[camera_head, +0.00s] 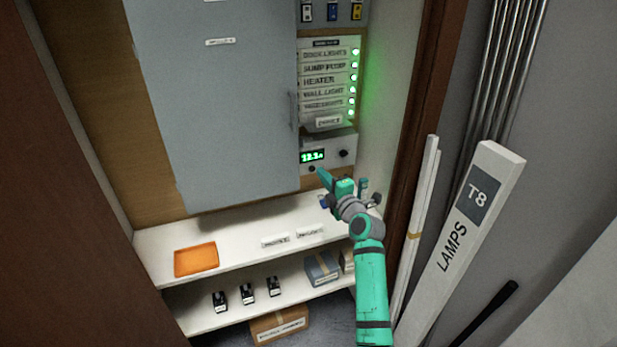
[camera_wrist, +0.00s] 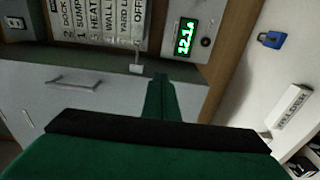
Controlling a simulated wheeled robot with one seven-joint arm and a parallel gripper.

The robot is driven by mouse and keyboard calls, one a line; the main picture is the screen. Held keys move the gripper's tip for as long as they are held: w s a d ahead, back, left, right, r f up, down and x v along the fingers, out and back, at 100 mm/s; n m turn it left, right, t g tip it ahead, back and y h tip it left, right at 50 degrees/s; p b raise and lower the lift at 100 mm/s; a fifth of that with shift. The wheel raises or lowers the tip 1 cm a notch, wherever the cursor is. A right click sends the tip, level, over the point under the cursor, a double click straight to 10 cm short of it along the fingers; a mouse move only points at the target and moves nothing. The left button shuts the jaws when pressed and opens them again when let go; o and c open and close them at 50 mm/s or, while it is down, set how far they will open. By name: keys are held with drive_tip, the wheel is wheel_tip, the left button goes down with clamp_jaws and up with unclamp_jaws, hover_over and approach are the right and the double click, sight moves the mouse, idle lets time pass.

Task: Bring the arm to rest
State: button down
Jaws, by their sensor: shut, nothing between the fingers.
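My arm, green with grey joints, reaches up from the bottom of the head view. My gripper (camera_head: 323,178) is shut and empty, its tip pointing up and left, just below the meter (camera_head: 343,154) with a green digital display. I cannot tell whether the tip touches anything. In the wrist view my gripper's fingers (camera_wrist: 160,85) are together in the middle, and the lit meter display (camera_wrist: 185,37) is up and to the right of them.
A grey cabinet door (camera_head: 215,100) is left of the label panel (camera_head: 326,80) with green lights. Below are a white shelf (camera_head: 238,246) and an orange tray (camera_head: 196,260). A blue padlock (camera_wrist: 271,40) shows in the wrist view. A T8 lamp box (camera_head: 470,215) leans at the right.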

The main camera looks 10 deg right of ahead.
drive_tip(key=d, duration=0.4)
drive_tip(key=s+a+f+m+h, duration=0.1)
drive_tip(key=s+a+f+m, duration=0.35)
drive_tip(key=a+f, duration=0.35)
drive_tip(key=s+a+f+m+h, duration=0.1)
drive_tip(key=s+a+f+m, duration=0.2)
drive_tip(key=s+a+f, duration=0.5)
drive_tip(key=s+a+f+m+g+h, duration=0.1)
drive_tip(key=s+a+f+m, duration=0.2)
drive_tip(key=s+f, duration=0.35)
drive_tip(key=s+a+f+m+h, duration=0.1)
drive_tip(key=s+a+f+m, duration=0.3)
drive_tip(key=s, duration=0.4)
drive_tip(key=s+a+f+m+g, duration=0.1)
drive_tip(key=s+a+m, duration=0.1)
drive_tip(key=s, duration=0.9)
drive_tip(key=s+a+f+m, duration=0.1)
drive_tip(key=s+a+m, duration=0.1)
drive_tip(key=s, duration=0.9)
drive_tip(key=s+r+m, duration=0.1)
drive_tip(key=s+r, duration=0.4)
drive_tip(key=s, duration=0.3)
drive_tip(key=s+r, duration=0.5)
drive_tip(key=s, duration=0.3)
drive_tip(key=shift+s+a+m+y, duration=0.2)
drive_tip(key=shift+s+m+y, duration=0.05)
drive_tip(key=shift+m+y, duration=0.1)
drive_tip(key=c, duration=2.5)
unclamp_jaws()
drive_tip(key=shift+r, duration=0.1)
